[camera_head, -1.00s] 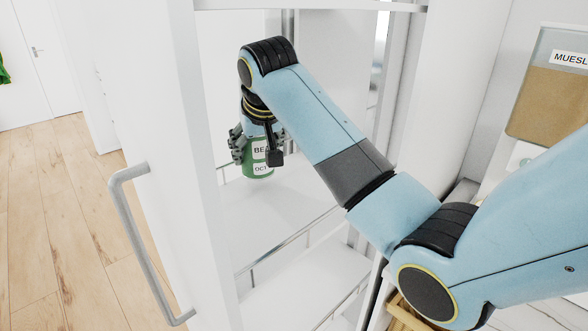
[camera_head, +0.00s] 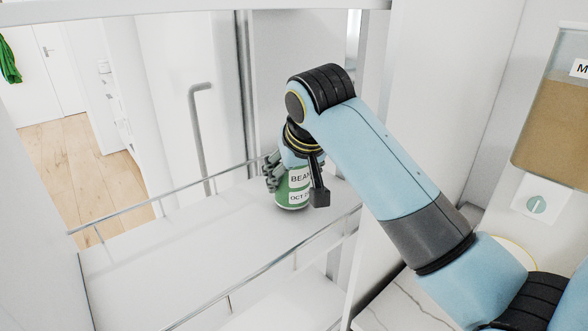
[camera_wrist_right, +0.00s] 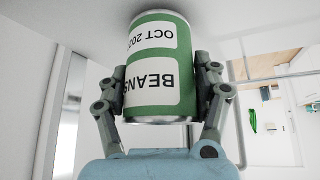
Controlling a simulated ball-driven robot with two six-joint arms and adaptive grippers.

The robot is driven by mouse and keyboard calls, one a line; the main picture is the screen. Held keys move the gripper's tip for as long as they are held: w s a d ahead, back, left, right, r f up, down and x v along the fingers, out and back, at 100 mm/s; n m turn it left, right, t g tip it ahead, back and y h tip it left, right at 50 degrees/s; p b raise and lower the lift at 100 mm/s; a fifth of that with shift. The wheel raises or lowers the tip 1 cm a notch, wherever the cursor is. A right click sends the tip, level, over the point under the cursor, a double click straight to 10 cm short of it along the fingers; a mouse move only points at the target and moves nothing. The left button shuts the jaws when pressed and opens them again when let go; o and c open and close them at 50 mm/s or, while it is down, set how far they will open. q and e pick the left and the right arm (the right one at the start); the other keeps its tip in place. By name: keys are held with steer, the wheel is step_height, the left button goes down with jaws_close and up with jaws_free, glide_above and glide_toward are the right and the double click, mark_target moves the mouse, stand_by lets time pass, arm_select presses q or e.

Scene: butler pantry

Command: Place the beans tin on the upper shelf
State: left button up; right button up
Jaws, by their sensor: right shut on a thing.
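The beans tin (camera_head: 291,198) is green with white labels reading "BEANS" and "OCT". My right gripper (camera_head: 294,184) is shut around its sides and holds it upright over the far right part of a white shelf (camera_head: 175,255) with thin metal rails. I cannot tell whether the tin's base touches the shelf. In the right wrist view the tin (camera_wrist_right: 152,75) appears upside down between the fingers, its base end close to a white surface. My left gripper is not in view.
The shelf is bare in front of and left of the tin. A front rail (camera_head: 265,268) and a back rail (camera_head: 160,198) edge it. A lower shelf (camera_head: 290,312) shows beneath. A white panel (camera_head: 430,90) and a muesli dispenser (camera_head: 555,110) stand at the right.

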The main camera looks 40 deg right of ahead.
steer(key=shift+w+f, duration=0.3)
steer(key=shift+f, duration=0.2)
steer(key=shift+w+d+f, duration=0.1)
steer(key=shift+w+d, duration=0.05)
steer(key=shift+d, duration=0.1)
steer(key=shift+s, duration=0.4)
steer(key=shift+s+a, duration=0.1)
steer(key=o, duration=1.6)
steer(key=shift+w, duration=0.25)
steer(key=shift+o, duration=0.2)
steer(key=shift+s, duration=0.1)
steer(key=shift+r, duration=0.25)
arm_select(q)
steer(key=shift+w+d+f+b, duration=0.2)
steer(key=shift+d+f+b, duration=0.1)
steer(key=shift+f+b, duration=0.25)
arm_select(e)
steer(key=v, duration=0.7)
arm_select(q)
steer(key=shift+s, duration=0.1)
arm_select(e)
steer(key=shift+s, duration=0.1)
